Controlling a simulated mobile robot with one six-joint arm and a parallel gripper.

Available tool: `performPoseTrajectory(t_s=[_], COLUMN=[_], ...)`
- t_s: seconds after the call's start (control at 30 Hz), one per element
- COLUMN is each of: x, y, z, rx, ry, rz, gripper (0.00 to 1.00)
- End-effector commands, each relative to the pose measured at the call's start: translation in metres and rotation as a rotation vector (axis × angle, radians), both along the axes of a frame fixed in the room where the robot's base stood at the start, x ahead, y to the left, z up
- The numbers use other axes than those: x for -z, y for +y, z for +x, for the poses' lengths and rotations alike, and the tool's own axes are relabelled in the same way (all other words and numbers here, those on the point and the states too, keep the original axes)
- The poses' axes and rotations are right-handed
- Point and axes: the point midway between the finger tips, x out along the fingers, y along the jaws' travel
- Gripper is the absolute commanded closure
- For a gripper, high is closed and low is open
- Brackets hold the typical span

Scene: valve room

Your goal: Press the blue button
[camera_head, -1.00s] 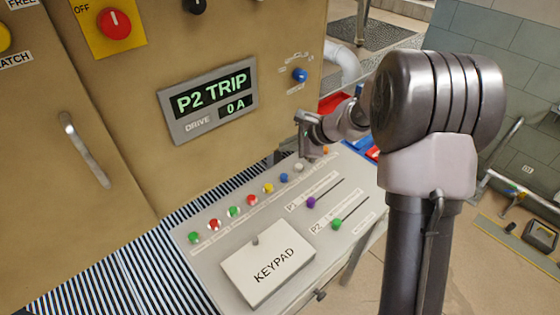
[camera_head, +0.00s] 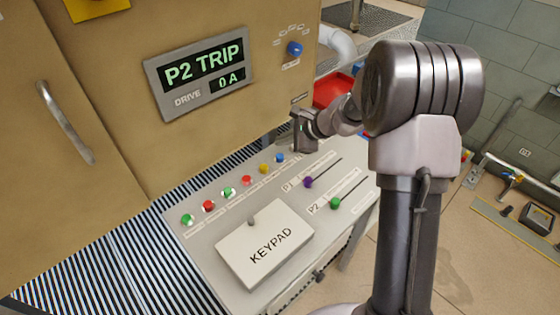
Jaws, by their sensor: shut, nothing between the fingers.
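The blue button (camera_head: 280,157) is a small round button in the row of coloured buttons on the sloping grey panel (camera_head: 208,262). It lies between the yellow button (camera_head: 264,168) and my gripper, and it is uncovered. My gripper (camera_head: 305,149) is shut and empty, with its tip low over the panel's far right end, just right of the blue button. I cannot tell whether the tip touches the panel. The white button seen earlier beyond the blue one is hidden behind my gripper.
Red (camera_head: 246,180) and green (camera_head: 229,193) buttons continue the row leftward. A purple slider (camera_head: 308,182), a green slider (camera_head: 336,203) and a keypad cover (camera_head: 264,243) share the panel. The cabinet behind carries a blue knob (camera_head: 295,48) and a P2 TRIP display (camera_head: 202,75).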

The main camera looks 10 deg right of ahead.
Motion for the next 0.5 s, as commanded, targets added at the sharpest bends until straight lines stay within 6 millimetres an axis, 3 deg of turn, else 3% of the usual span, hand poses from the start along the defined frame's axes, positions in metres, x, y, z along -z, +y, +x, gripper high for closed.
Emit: performPoseTrajectory(t_s=[0.03,0.17,0.5], x=[0.014,0.027,0.027], y=[0.0,0.0,0.0], z=[0.0,0.0,0.0], rx=[0.0,-0.001,-0.001], ry=[0.0,0.001,0.0], rz=[0.0,0.001,0.001], gripper=[1.0,1.0,1.0])
